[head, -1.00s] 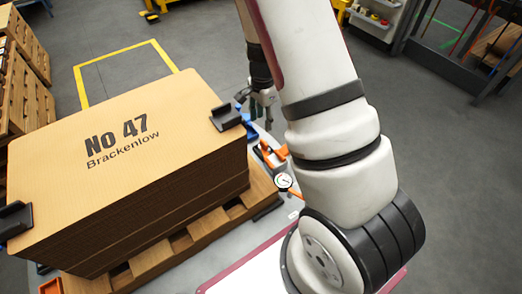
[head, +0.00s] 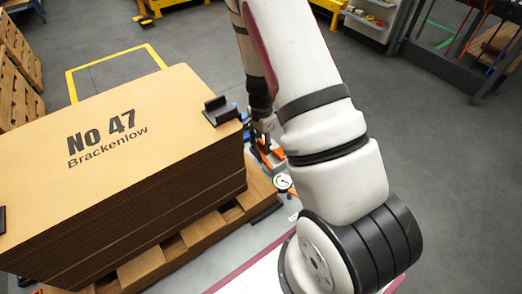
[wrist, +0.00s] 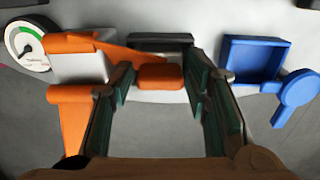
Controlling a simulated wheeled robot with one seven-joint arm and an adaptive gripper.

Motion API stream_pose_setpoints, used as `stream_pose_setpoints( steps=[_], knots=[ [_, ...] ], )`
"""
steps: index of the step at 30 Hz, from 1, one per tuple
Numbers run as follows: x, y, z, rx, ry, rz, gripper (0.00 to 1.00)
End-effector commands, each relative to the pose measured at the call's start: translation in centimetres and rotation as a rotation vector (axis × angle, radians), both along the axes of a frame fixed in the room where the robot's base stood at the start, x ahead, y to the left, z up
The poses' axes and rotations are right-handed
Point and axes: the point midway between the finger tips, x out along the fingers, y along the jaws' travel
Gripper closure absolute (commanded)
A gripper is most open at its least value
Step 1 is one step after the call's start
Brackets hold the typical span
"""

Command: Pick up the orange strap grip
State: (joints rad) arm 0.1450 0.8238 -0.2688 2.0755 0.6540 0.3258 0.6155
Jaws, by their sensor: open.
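The orange strap grip (wrist: 160,77) shows in the wrist view as a short orange block, with an orange arm running up to the left from it. My gripper (wrist: 160,94) is open, its two dark green fingers on either side of the block in the picture. I cannot tell whether they touch it or how far below them it lies. In the head view my gripper (head: 263,126) is small and partly hidden by my arm, just above orange parts (head: 276,152) beside the stack.
A grey-and-orange piece (wrist: 80,62) and a round gauge (wrist: 28,45) lie left of my fingers. A blue tray (wrist: 250,58) and blue round-ended piece (wrist: 297,97) lie right. A tall cardboard stack (head: 150,130) on a wooden pallet (head: 190,236) stands close by, with a black corner bracket (head: 221,110).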

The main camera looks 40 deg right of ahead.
Motion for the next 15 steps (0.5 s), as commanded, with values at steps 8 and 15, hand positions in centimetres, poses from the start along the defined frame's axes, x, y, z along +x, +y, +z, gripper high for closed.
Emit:
stream_pose_setpoints(
  steps=[8, 15],
  knots=[
    [0.05, -0.01, 0.07, 0.000, -0.001, 0.000, 0.77],
    [0.06, -0.02, 0.08, -0.001, -0.002, 0.000, 0.99]
  ],
)
